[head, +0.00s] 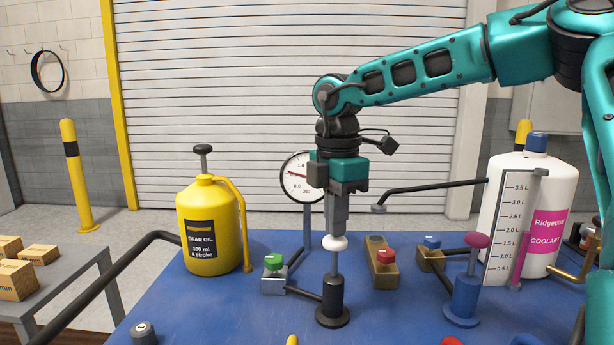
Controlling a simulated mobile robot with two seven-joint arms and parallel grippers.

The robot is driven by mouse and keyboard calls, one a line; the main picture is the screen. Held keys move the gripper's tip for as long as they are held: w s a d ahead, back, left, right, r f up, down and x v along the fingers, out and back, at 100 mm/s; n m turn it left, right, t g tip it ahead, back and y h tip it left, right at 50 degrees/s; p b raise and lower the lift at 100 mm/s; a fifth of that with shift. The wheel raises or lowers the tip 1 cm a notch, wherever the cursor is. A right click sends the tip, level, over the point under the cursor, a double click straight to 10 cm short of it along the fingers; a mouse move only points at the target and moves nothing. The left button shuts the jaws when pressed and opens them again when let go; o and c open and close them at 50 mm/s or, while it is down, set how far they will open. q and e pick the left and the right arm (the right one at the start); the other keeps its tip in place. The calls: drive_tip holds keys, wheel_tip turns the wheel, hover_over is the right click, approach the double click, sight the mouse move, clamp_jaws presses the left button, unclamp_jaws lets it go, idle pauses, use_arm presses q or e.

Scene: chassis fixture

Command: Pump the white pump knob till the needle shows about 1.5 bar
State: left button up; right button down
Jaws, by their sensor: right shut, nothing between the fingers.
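The white pump knob (334,243) sits on top of an upright metal rod over a black pump body (332,296) with a round foot. My right gripper (336,232) points straight down with its fingers shut and empty, tips at the top of the knob; they appear to touch it. The round pressure gauge (294,186), marked bar, stands behind the pump. Its red needle points to the left, between the 0.0 and 1.0 marks. My gripper hides the gauge's right side. My left gripper is not in view.
On the blue tabletop (200,310) stand a yellow gear oil can (208,228), a green-button box (274,272), a red-button box (382,263), a blue-button box (430,252), a blue pump with a magenta knob (477,240) and a white coolant bottle (540,200). A black bent pipe (430,188) reaches near the right gripper.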

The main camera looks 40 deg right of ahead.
sight(335, 246)
wheel_tip(335, 246, down, 5)
drive_tip(key=b, duration=0.4)
drive_tip(key=shift+r+p, duration=1.6)
drive_tip(key=shift+r, duration=0.9)
drive_tip(key=shift+f, duration=0.15)
